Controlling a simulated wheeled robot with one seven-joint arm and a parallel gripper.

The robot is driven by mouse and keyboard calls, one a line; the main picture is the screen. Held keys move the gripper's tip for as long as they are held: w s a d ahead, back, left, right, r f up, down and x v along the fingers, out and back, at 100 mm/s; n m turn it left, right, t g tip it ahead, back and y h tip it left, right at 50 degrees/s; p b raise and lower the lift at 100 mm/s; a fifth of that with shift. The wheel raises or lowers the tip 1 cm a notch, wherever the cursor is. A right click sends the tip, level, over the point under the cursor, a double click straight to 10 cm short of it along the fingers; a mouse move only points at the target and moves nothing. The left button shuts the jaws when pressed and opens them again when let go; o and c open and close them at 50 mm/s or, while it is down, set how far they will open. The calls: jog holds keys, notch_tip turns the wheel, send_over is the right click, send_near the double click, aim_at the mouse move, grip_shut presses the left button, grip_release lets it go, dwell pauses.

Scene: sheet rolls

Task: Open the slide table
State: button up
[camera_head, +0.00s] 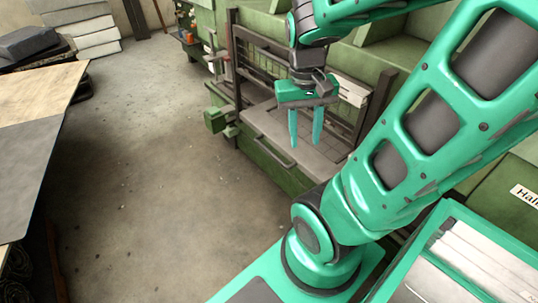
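A green machine stands beyond my arm, with a grey flat table (274,131) set low in its front. The table has a green front panel (262,162) with a dark bar-like handle (270,153) along it. I cannot tell for certain which part is the slide table. My gripper (305,139) hangs down in front of the machine, above the table in the picture. Its two teal fingers are apart with nothing between them. Its distance from the handle cannot be told. My arm hides the machine's right part.
A dark upright frame with horizontal bars (262,58) stands behind the table. A small green block (216,121) juts out at its left. Bare concrete floor (150,170) lies to the left. A work table (35,125) is at the left edge, and stacked pale sheets (85,25) stand behind.

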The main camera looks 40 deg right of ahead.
jog(key=w+d+f+g+h, duration=0.2)
jog(key=w+d+f+h, duration=0.3)
jog(key=w+f, duration=0.4)
jog(key=n+t+h, duration=0.3)
jog(key=n+h, duration=0.1)
jog(key=h, duration=0.4)
send_near(271, 153)
jog(key=s+d+r, duration=0.2)
jog(key=s+r, duration=0.3)
jog(key=r, duration=0.3)
notch_tip(271, 153, down, 11)
jog(key=w+a+n+t+h, duration=0.1)
jog(key=w+a+n+t, duration=0.15)
jog(key=n+t, duration=0.3)
jog(key=x, duration=1.1)
jog(key=shift+s+d+r, duration=0.15)
jog(key=shift+r, duration=0.1)
jog(key=shift+c, duration=0.7)
grip_shut()
